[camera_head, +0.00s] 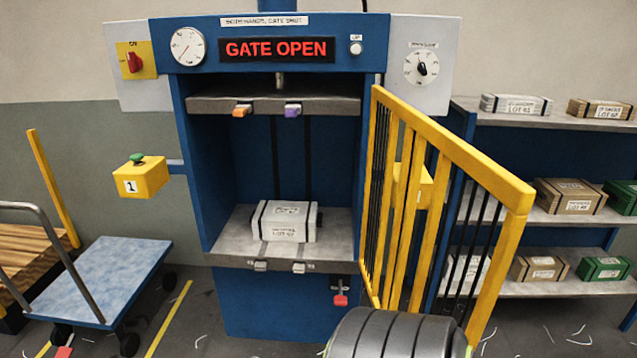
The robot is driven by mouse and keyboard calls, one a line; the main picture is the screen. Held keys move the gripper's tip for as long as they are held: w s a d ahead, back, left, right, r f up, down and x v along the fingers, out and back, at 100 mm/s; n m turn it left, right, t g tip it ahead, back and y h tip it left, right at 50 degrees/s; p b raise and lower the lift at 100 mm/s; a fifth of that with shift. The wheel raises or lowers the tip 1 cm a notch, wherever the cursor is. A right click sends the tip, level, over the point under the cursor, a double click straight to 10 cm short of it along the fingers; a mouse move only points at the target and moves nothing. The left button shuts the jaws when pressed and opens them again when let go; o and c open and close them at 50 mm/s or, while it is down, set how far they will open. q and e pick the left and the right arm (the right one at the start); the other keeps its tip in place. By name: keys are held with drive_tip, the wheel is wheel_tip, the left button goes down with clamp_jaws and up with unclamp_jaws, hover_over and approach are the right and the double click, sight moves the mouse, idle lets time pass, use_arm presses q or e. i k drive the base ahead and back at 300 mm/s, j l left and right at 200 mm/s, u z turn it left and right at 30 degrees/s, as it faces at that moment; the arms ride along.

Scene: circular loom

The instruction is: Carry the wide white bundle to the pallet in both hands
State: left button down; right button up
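A wide white bundle (270,224) with dark straps and a lot label sits on the grey bed (235,248) of a blue press. The press's yellow barred gate (455,143) stands swung open to the right, and its sign (276,49) reads GATE OPEN. What looks like a wooden pallet (25,243) is at the left edge, partly cut off and partly behind a cart. Neither gripper can be made out. A dark ribbed rounded shape fills the bottom centre-right. I cannot tell whether it is part of my arm.
A blue flat cart (110,270) with a grey handle stands between press and pallet. A yellow button box (140,180) juts from the press's left side. Shelves (555,219) with labelled boxes stand at right. Floor with a yellow line (170,318) is open in front.

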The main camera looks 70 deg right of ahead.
sight(300, 222)
drive_tip(key=i+l+z, duration=0.1)
drive_tip(key=i+z, duration=0.6)
drive_tip(key=z, duration=0.2)
drive_tip(key=i+j+z, duration=0.1)
drive_tip(key=i+z, duration=0.35)
drive_tip(key=i+j+z, duration=0.2)
drive_tip(key=z, duration=0.2)
drive_tip(key=i+j+z, duration=0.2)
drive_tip(key=i+z, duration=0.2)
drive_tip(key=i+j+z, duration=0.25)
drive_tip(key=z, duration=0.2)
drive_tip(key=i+j+z, duration=0.4)
drive_tip(key=k, duration=0.05)
